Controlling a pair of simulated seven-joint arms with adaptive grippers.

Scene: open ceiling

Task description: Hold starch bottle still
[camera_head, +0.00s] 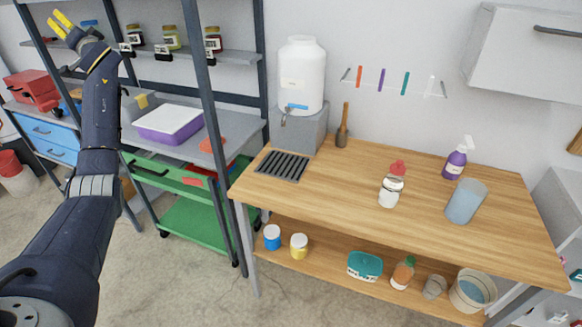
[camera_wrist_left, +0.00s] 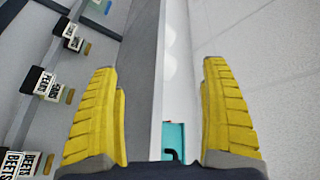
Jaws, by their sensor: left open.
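A purple spray bottle (camera_head: 456,160) with a white trigger top stands upright at the back right of the wooden table. No label is readable, so I cannot tell which is the starch bottle. My left gripper (camera_head: 60,22) is raised at the far upper left by the shelving, far from both bottles. Its yellow fingers (camera_wrist_left: 160,68) are spread wide and empty in the left wrist view. My right gripper is not in view.
A white dispenser (camera_head: 302,75) and a dark grate (camera_head: 283,166) occupy the table's left end. Metal shelving with labelled jars (camera_head: 171,38) is beside my left arm. The wooden table's (camera_head: 330,205) front middle is clear.

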